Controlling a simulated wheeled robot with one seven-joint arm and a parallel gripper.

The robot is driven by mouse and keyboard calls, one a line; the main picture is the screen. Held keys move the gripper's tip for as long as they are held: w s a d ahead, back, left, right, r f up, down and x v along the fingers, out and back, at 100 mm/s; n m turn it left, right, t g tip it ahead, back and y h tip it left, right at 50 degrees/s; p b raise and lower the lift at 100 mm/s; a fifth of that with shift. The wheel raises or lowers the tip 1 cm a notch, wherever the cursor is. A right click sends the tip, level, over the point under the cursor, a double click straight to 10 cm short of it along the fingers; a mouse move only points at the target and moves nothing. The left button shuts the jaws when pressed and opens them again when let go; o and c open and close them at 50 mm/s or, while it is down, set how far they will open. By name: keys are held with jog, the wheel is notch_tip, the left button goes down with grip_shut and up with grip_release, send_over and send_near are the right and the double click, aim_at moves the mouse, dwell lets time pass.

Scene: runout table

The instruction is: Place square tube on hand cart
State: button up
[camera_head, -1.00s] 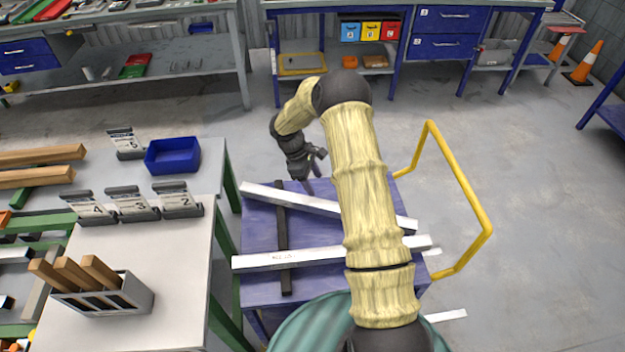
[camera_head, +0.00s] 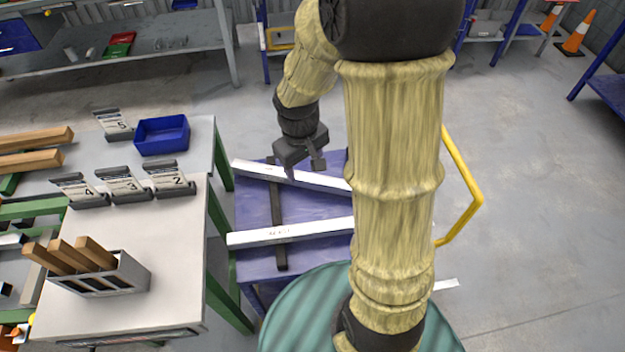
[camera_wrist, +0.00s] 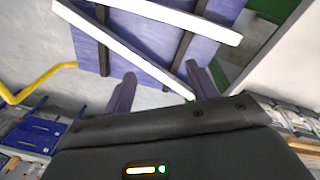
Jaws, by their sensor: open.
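The hand cart is a blue platform (camera_head: 310,208) with a yellow handle (camera_head: 462,182). Two pale square tubes lie across it. The far tube (camera_head: 255,171) is slanted; the near tube (camera_head: 290,234) crosses closer to me. My gripper (camera_head: 303,170) is open, just above the far tube, left of the cart's middle. In the wrist view, the open fingers (camera_wrist: 162,84) point toward the far tube (camera_wrist: 120,48), whose end lies beside the right finger. The near tube shows beyond it (camera_wrist: 185,17). Contact cannot be told. My arm hides the tubes' right ends in the head view.
Dark bars (camera_head: 277,205) lie across the cart under the tubes. A white-topped bench (camera_head: 180,235) with numbered holders, a blue bin (camera_head: 162,135) and a rack of wooden pieces (camera_head: 100,278) stands at left. A green round surface (camera_head: 285,325) is in front.

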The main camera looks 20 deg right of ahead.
jog(key=s+r+m+t, duration=0.1)
jog(key=s+r+m, duration=0.1)
jog(key=s, duration=0.5)
jog(key=shift+a+r+m+t+y, duration=0.3)
jog(key=shift+m+y, duration=0.1)
jog(key=shift+m, duration=0.3)
